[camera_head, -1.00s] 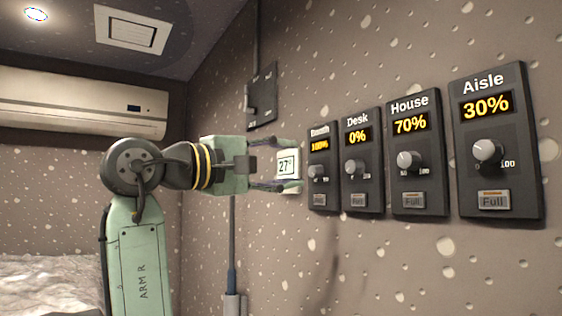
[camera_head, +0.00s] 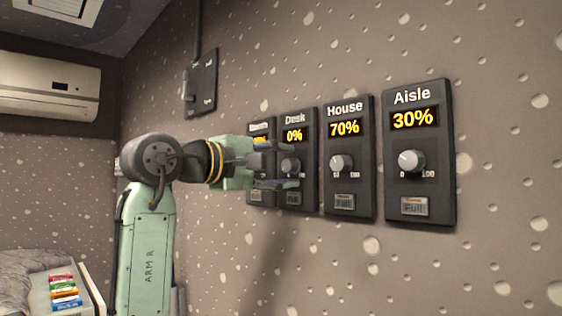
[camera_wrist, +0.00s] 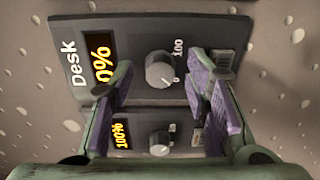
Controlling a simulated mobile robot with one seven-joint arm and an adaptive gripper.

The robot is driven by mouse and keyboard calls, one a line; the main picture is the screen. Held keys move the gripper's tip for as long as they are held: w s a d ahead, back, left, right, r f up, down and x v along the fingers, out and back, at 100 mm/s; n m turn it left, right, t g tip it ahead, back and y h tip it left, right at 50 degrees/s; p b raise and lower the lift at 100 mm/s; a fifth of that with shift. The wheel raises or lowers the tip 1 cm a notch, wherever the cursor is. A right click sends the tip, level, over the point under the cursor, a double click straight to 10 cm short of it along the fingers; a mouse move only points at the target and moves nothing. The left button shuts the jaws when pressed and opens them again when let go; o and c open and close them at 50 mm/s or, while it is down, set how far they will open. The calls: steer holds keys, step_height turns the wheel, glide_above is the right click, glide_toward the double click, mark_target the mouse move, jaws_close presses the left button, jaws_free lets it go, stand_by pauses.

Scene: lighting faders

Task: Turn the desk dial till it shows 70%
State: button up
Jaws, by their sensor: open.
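The Desk panel (camera_head: 297,160) is on the wall, second from the left, and its display (camera_head: 294,135) reads 0%. Its round grey dial (camera_head: 291,165) is partly behind my gripper in the head view. My gripper (camera_head: 296,164) is open and empty, in front of the Booth and Desk panels. In the wrist view the Desk dial (camera_wrist: 160,70) lies between and just beyond the two purple-padded fingers of my gripper (camera_wrist: 166,88). I cannot tell whether either finger touches the dial.
The panel left of Desk (camera_wrist: 150,135) reads 100% in the wrist view. To the right are the House panel (camera_head: 349,190) at 70% and the Aisle panel (camera_head: 440,180) at 30%. A switch box (camera_head: 200,82) is higher on the left.

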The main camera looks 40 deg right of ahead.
steer(key=shift+c, duration=0.3)
jaws_close()
stand_by(0.3)
